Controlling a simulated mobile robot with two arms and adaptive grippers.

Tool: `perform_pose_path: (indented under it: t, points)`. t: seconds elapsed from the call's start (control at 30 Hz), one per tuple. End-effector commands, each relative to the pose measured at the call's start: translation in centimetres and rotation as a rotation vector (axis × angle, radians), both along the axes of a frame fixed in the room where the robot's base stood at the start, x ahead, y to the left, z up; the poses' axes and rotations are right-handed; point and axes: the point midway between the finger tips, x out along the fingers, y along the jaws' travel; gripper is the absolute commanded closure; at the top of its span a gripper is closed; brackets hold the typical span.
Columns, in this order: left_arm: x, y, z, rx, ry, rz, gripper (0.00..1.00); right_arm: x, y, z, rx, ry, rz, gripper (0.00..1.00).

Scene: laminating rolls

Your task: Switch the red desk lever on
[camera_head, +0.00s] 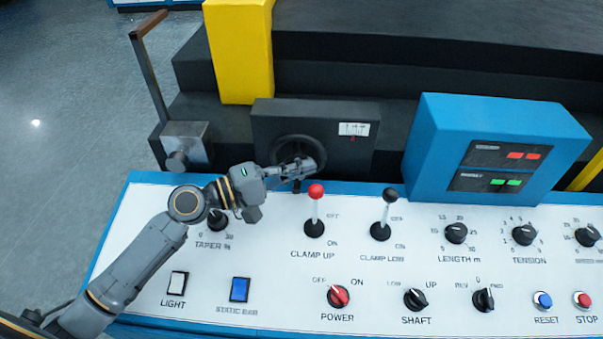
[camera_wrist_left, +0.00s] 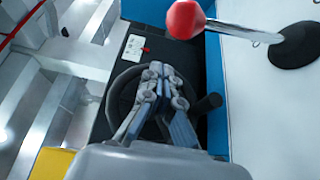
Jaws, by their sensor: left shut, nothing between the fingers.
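The red desk lever (camera_head: 316,208) has a red ball on a silver rod in a black base. It stands on the white desk panel above the CLAMP UP label and leans up toward the OFF mark. My left gripper (camera_head: 312,168) is shut and empty, just behind and slightly left of the red ball, over the black handwheel. In the left wrist view the red ball (camera_wrist_left: 185,19) is at the top, right of the shut fingers (camera_wrist_left: 158,75) and apart from them. The right gripper does not show.
A black-knobbed lever (camera_head: 384,212) marked CLAMP LOW stands to the right. The handwheel (camera_head: 283,152) and a blue display box (camera_head: 440,140) rise behind the panel (camera_head: 270,265). A POWER knob (camera_head: 338,297) and several other knobs and buttons lie in front.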

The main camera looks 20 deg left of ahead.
Motion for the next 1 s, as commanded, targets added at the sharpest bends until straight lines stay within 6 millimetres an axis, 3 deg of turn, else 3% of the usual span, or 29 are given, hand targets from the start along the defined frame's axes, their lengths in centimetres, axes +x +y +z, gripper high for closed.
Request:
perform_pose_path:
  t: [0.1,0.3,0.77,1.0]
  points:
    - [-1.7,-0.4,0.0,0.001,0.006,-0.001,1.0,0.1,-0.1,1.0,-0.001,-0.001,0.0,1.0]
    - [-3.2,-1.0,-0.2,0.001,0.005,0.0,1.0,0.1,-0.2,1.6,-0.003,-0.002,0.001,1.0]
    - [-3.5,-1.1,-0.3,0.001,0.002,0.0,1.0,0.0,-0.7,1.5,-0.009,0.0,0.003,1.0]
    - [-3.9,-1.1,-0.5,0.009,-0.037,-0.001,1.0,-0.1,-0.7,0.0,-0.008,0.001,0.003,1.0]
